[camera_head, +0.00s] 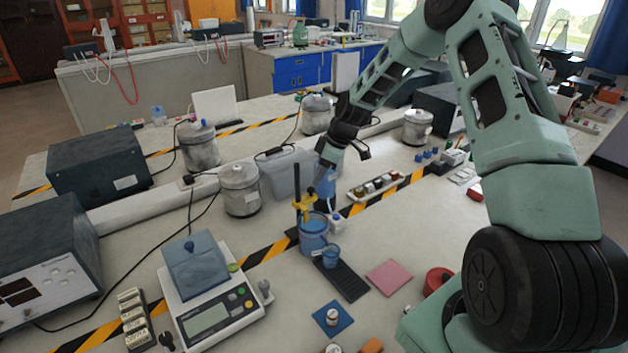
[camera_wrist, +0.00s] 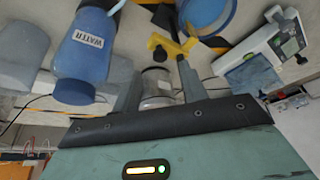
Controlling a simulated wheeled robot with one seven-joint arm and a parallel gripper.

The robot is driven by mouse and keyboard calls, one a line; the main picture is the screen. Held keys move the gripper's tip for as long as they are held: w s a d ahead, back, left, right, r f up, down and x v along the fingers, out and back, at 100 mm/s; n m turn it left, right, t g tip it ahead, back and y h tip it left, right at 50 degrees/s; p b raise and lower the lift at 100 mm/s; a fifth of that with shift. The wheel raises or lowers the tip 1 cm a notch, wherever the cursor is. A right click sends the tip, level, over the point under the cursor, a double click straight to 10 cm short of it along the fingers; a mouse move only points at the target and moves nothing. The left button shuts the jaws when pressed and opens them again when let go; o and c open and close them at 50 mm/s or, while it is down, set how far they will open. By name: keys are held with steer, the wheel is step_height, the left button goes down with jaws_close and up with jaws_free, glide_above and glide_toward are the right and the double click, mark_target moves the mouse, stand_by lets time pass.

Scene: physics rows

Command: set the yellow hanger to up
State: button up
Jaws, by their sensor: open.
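The yellow hanger (camera_head: 304,201) sits on a dark upright post, above a large blue beaker (camera_head: 313,240) on the bench. In the wrist view the yellow hanger (camera_wrist: 174,46) shows near the top middle, just beyond the fingers, with the blue beaker (camera_wrist: 207,14) behind it. My gripper (camera_head: 329,158) is above and slightly right of the hanger in the head view, partly merged with the dark wrist. In the wrist view my gripper (camera_wrist: 157,72) has its two fingers apart, with nothing held between them. Whether a finger touches the hanger cannot be told.
A blue bottle labelled WATER (camera_wrist: 86,43) stands close to the gripper. A small blue cup (camera_head: 331,257) stands in front of the beaker. A scale (camera_head: 210,315) is to the left. A metal canister (camera_head: 240,190) stands behind. A pink pad (camera_head: 389,277) lies to the right.

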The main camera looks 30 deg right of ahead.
mark_target(311, 189)
steer(key=p+x, duration=0.1)
steer(key=x, duration=0.4)
jaws_close()
steer(key=shift+r, duration=0.15)
